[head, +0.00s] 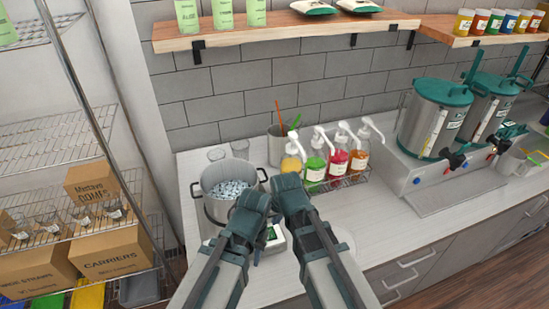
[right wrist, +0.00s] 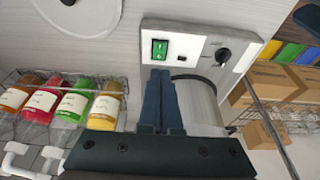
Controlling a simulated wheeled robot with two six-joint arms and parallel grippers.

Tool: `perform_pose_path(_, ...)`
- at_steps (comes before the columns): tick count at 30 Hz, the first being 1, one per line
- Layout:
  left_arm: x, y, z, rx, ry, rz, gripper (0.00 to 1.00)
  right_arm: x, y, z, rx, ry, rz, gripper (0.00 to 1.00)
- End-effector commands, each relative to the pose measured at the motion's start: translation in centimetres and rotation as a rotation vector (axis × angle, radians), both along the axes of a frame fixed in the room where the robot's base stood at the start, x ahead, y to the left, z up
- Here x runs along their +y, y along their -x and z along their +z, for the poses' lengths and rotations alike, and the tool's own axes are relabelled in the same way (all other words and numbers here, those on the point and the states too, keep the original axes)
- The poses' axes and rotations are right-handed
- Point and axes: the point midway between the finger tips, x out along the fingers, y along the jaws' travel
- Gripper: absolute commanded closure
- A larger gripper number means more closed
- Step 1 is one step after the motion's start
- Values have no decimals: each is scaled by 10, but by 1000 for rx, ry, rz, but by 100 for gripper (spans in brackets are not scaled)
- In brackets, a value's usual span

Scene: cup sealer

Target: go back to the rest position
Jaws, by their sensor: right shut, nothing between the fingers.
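My left gripper (head: 252,203) and right gripper (head: 290,186) are close together over the counter in the head view, with the left one slightly lower. My right gripper's fingers are together and empty in the right wrist view (right wrist: 158,100). They are over or in front of a white panel with a green switch (right wrist: 160,48) and a black knob. I cannot tell whether they touch it. The left gripper's fingertips are hidden in the head view, so its opening is unclear. The panel partly shows between my arms (head: 273,233).
A metal pot (head: 217,207) with pale pieces stands left of my grippers. Pump bottles (head: 314,168) stand in a wire rack to the right. Steel dispensers (head: 436,120) are farther right. A wire shelf with boxes (head: 107,252) stands left; a wooden shelf (head: 280,28) hangs above.

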Motion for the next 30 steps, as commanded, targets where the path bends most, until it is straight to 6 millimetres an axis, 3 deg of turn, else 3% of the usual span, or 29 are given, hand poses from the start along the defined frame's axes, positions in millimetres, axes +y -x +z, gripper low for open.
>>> perform_pose_path(5,0,0,-12,0,0,0,66,-1,5,-13,11,7,1,100)
perform_pose_path(15,0,0,-118,-2,-1,-5,66,-23,69,-126,168,108,9,100)
perform_pose_path(21,0,-1,-164,-3,-2,-8,66,-36,103,-173,254,166,8,100)
perform_pose_path(25,0,-1,-179,-3,-2,-9,66,-41,116,-188,289,190,5,100)
perform_pose_path(30,0,-1,-184,-3,-2,-10,66,-44,122,-192,307,203,4,100)
